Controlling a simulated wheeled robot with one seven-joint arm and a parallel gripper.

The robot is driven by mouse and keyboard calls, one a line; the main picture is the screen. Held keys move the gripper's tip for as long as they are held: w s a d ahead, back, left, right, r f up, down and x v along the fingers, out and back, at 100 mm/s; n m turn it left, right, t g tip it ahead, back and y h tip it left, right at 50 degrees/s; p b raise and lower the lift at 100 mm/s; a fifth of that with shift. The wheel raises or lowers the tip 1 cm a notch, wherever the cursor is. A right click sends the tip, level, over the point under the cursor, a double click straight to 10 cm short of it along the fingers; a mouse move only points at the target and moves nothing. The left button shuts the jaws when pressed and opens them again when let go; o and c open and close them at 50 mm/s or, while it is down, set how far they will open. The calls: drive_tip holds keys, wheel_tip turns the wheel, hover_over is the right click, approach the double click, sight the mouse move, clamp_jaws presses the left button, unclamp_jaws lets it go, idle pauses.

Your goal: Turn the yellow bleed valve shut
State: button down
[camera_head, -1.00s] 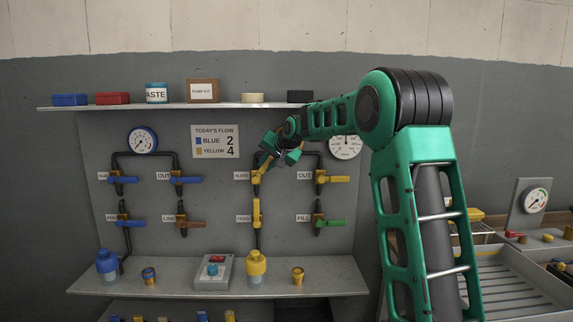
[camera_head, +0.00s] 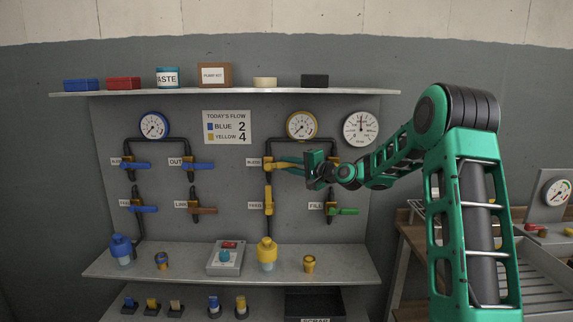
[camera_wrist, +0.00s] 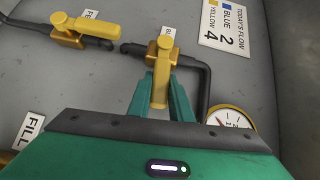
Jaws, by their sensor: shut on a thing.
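The yellow bleed valve (camera_head: 268,163) sits on the pipe at the upper left of the yellow group. Its yellow lever points right, crosswise to the vertical pipe. My gripper (camera_head: 302,166) comes from the right and is shut on the lever's outer part. In the wrist view, the bleed valve (camera_wrist: 161,48) shows its lever running down between my teal fingers (camera_wrist: 161,90), also crosswise to the pipe. The lever's far end is partly hidden by my gripper in the head view.
The yellow feed valve (camera_head: 268,198) is just below, its lever along the pipe. The yellow out valve is mostly hidden behind my gripper. The green fill lever (camera_head: 344,211) is below right. A yellow-rimmed gauge (camera_head: 301,126) is above. A shelf (camera_head: 190,262) with bottles lies below.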

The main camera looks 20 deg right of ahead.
drive_tip(key=shift+d+f+m+t, duration=0.25)
drive_tip(key=shift+f+m+t, duration=0.25)
drive_tip(key=shift+f, duration=0.05)
drive_tip(key=c, duration=1.6)
unclamp_jaws()
drive_tip(key=shift+w+f, duration=0.15)
drive_tip(key=shift+a, duration=0.1)
drive_tip(key=v, duration=1)
drive_tip(key=shift+s+d, duration=0.3)
drive_tip(key=shift+a, duration=0.1)
